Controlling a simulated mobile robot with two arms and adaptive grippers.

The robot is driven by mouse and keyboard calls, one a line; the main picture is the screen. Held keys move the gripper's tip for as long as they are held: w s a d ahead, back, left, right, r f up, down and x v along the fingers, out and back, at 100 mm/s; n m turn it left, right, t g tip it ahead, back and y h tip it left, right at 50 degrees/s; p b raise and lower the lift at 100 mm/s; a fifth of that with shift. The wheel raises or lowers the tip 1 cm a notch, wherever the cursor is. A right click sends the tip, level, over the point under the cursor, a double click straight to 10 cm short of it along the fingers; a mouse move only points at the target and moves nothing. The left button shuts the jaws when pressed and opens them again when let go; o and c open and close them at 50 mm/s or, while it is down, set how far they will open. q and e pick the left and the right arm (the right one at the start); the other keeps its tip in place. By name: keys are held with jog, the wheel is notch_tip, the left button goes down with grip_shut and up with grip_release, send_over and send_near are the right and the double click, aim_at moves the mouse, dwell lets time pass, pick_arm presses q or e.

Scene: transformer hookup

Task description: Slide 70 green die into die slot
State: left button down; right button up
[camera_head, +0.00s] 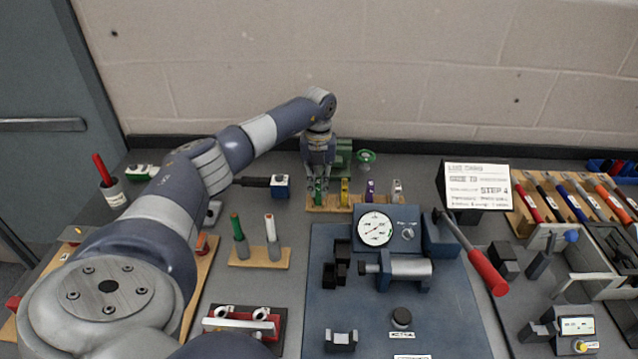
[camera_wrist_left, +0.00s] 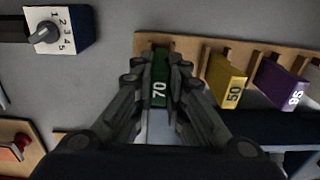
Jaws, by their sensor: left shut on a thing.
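The green die (camera_wrist_left: 160,88), marked 70, stands at the left end of a wooden rack (camera_wrist_left: 205,46) in the left wrist view. My left gripper (camera_wrist_left: 160,72) is shut on it, one finger on each side. In the head view the gripper (camera_head: 318,182) reaches down from above onto the green die (camera_head: 319,196), which is partly covered by the fingers. The die still appears to be at its rack place; whether it is lifted cannot be told. The blue press fixture (camera_head: 395,262) stands to the right and nearer; I cannot make out its die slot. My right gripper is not in view.
The yellow 50 die (camera_wrist_left: 228,90) and purple 95 die (camera_wrist_left: 283,82) stand just right of the green one. A dial box (camera_head: 280,187) is close on the left. A red-handled lever (camera_head: 487,273) leans across the fixture's right side. A sign (camera_head: 478,186) stands behind.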

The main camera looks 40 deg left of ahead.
aim_at(319, 181)
pick_arm(q)
jog(key=shift+r+p, duration=1.8)
jog(key=shift+r, duration=0.7)
